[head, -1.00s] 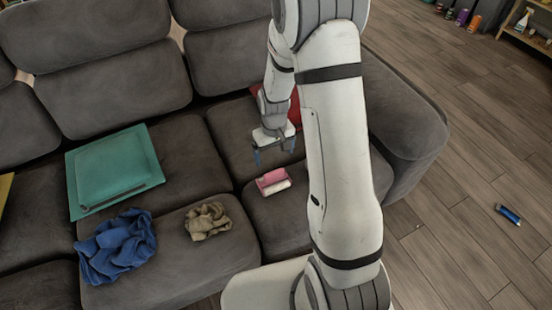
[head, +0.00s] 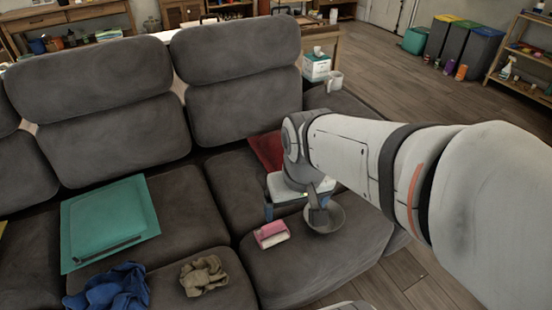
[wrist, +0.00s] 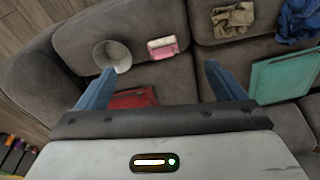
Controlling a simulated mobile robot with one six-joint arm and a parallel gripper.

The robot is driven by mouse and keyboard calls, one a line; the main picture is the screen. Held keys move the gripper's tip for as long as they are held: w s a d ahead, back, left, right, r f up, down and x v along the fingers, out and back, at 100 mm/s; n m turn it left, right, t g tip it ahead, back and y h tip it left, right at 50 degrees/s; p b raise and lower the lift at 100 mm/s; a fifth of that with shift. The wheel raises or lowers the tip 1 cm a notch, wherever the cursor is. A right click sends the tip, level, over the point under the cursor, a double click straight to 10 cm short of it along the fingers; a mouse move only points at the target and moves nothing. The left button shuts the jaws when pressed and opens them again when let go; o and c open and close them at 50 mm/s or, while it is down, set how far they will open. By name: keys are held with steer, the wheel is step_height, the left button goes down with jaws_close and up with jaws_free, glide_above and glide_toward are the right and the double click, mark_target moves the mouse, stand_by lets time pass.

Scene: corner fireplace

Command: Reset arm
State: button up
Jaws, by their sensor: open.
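My gripper (head: 297,208) is open and empty above the right seat of the grey sofa (head: 130,90). In the wrist view its two blue fingers (wrist: 160,74) stand wide apart with nothing between them. A grey bowl (head: 325,219) sits on the seat, partly behind the gripper; it also shows in the wrist view (wrist: 112,56). A pink and white object (head: 272,234) lies to the left of the bowl, apart from the gripper. My arm reaches in from the right of the head view.
A red item (head: 266,150) lies against the backrest. A teal flat item (head: 110,218), a blue cloth (head: 108,290) and a tan cloth (head: 203,275) lie on the seats to the left. A white mug (head: 335,81) and a tissue box (head: 317,66) stand behind.

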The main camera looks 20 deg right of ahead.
steer(key=shift+s+d+r, duration=0.1)
steer(key=shift+s+d, duration=0.05)
steer(key=shift+s, duration=0.2)
steer(key=shift+r, duration=0.1)
